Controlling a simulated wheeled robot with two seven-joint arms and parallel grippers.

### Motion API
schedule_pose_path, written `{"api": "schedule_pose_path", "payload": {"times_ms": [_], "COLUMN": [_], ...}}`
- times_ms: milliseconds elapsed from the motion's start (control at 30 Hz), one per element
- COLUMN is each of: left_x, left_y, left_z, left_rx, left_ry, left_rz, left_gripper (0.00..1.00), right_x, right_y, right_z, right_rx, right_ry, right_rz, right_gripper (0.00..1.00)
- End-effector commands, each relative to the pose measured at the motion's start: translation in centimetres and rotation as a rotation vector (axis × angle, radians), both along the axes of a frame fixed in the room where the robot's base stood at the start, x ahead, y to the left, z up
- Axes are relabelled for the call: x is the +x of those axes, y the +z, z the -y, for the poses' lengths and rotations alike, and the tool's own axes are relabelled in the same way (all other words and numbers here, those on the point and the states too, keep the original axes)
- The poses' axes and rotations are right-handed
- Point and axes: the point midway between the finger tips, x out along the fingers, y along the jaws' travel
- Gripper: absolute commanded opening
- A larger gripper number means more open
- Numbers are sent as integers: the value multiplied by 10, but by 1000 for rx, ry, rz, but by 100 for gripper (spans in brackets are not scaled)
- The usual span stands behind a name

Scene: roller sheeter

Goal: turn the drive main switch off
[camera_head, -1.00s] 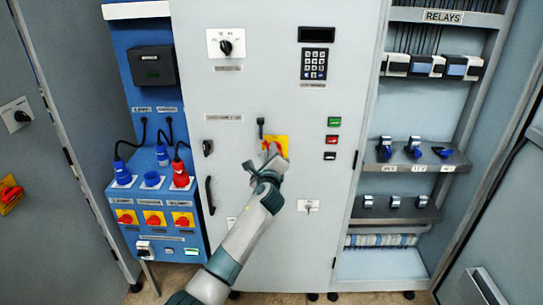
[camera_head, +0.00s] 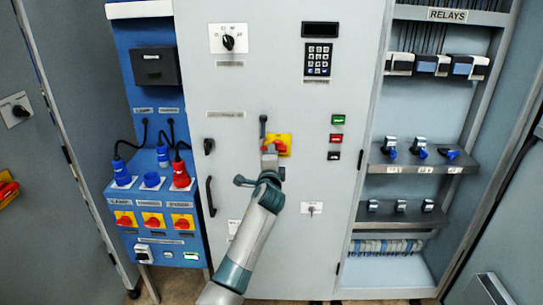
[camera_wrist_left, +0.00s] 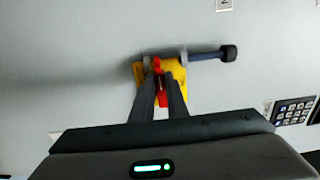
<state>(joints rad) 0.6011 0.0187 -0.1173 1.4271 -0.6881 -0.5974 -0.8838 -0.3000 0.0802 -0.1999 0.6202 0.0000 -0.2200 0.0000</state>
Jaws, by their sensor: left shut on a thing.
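The drive main switch is a red rotary handle (camera_head: 281,147) on a yellow plate (camera_head: 286,138), on the front of the grey cabinet. My left gripper (camera_head: 270,158) is at the switch, shut on the red handle. In the left wrist view, the two dark fingers (camera_wrist_left: 159,88) stand on either side of the red handle (camera_wrist_left: 163,99), with the yellow plate (camera_wrist_left: 178,73) behind. The fingers hide part of the handle, so its exact angle is hard to read. My right gripper is not in view.
A dark lever (camera_head: 263,124) sticks out just above the switch. Green (camera_head: 338,119) and red (camera_head: 336,137) buttons are to its right, and a key switch (camera_head: 312,208) is lower right. A blue panel (camera_head: 125,75) with plugs and red-yellow switches (camera_head: 152,221) stands left.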

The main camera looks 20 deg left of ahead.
Motion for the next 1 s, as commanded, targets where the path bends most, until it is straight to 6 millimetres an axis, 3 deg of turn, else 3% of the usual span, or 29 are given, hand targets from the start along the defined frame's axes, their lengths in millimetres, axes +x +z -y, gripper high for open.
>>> {"api": "schedule_pose_path", "payload": {"times_ms": [433,467,500,533,1000], "left_x": [0,0,0,0,-5], "left_y": [-1,-1,-1,-1,-1], "left_z": [0,0,0,0,1], "left_rx": [-15,-15,-15,-15,-12], "left_ry": [0,0,0,0,0], "left_rz": [2,2,2,2,4], "left_gripper": [0,20,30,32,32], "right_x": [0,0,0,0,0], "right_y": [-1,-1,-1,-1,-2], "right_z": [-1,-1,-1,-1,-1], "right_rx": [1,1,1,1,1], "right_ry": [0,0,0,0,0], "right_rz": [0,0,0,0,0], "right_gripper": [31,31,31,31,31]}}
